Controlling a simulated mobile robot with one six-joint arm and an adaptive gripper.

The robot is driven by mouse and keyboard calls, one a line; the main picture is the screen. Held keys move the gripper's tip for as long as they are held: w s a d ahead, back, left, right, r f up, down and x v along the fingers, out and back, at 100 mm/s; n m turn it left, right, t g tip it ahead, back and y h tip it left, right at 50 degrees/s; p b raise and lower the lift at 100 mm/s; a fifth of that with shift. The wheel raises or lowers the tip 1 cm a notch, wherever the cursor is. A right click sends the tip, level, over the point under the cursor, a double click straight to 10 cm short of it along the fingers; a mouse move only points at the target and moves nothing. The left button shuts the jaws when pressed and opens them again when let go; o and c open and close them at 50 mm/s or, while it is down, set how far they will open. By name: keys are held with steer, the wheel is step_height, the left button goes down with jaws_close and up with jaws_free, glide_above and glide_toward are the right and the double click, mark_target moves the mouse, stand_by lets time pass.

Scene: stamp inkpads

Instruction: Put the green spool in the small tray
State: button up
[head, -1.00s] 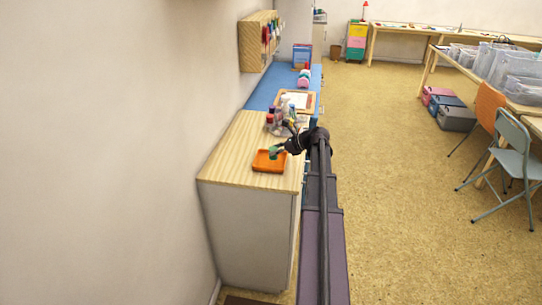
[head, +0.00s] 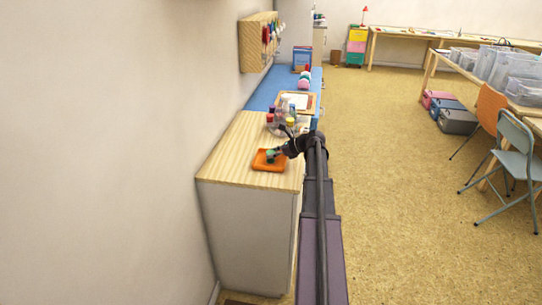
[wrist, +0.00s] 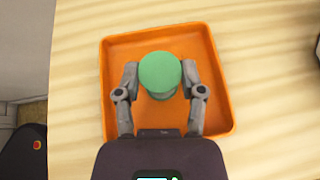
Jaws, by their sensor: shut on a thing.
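The small tray is orange and square with a low rim; it lies on the wooden counter top in the head view (head: 259,166) and fills the middle of the wrist view (wrist: 222,115). The green spool (wrist: 160,72) is between my gripper's fingers, over the inside of the tray; it also shows in the head view (head: 270,155). My gripper (wrist: 160,82) is shut on the spool, with a finger on each side. I cannot tell whether the spool's base touches the tray floor.
The wooden counter (head: 232,152) is bare around the tray. Several bottles (head: 285,113) stand behind it, with a paper-topped board (head: 298,101) farther back on a blue surface. A wall rack (head: 258,42) hangs on the left.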

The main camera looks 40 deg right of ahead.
steer(key=shift+f, duration=0.2)
steer(key=o, duration=0.9)
steer(key=shift+o, duration=0.2)
steer(key=shift+r, duration=0.15)
steer(key=shift+r, duration=0.15)
steer(key=p+v, duration=0.5)
steer(key=v, duration=0.7)
steer(key=shift+p, duration=0.4)
